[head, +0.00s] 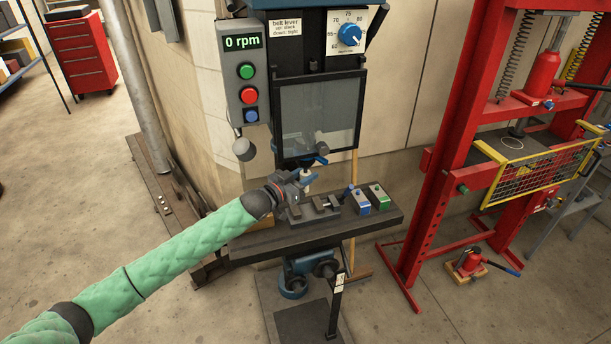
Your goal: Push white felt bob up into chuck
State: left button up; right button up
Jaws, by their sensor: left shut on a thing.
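The small white felt bob (307,171) shows just under the dark chuck (301,162) of the drill press. My left gripper (303,181) comes in from the left, shut around the bob's lower part, above the press table. The fingers partly hide the bob. I cannot tell whether its shank is inside the chuck. My right gripper is out of view.
The press table (270,243) holds a vise (318,208), a blue box (358,201) and a green box (378,196). A clear guard (318,112) hangs above. The display (243,42) reads 0 rpm. A red shop press (440,150) stands right.

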aim_at(306, 166)
pick_arm(q)
jog(key=shift+r+p, duration=1)
jog(key=shift+r, duration=0.4)
dwell(2.2)
jog(key=shift+w+r, duration=0.15)
jog(key=shift+r, duration=0.35)
grip_shut()
dwell(1.3)
jog(key=o, duration=1.2)
grip_release()
jog(key=shift+f, duration=0.1)
jog(key=shift+c, duration=0.2)
jog(key=shift+s, duration=0.2)
jog(key=shift+s+a+f, duration=0.15)
jog(key=shift+a+f, duration=0.05)
jog(key=shift+f, duration=0.1)
jog(key=b+v, duration=0.3)
jog(key=v, duration=0.4)
jog(key=shift+r, duration=0.35)
jog(key=shift+s, duration=0.1)
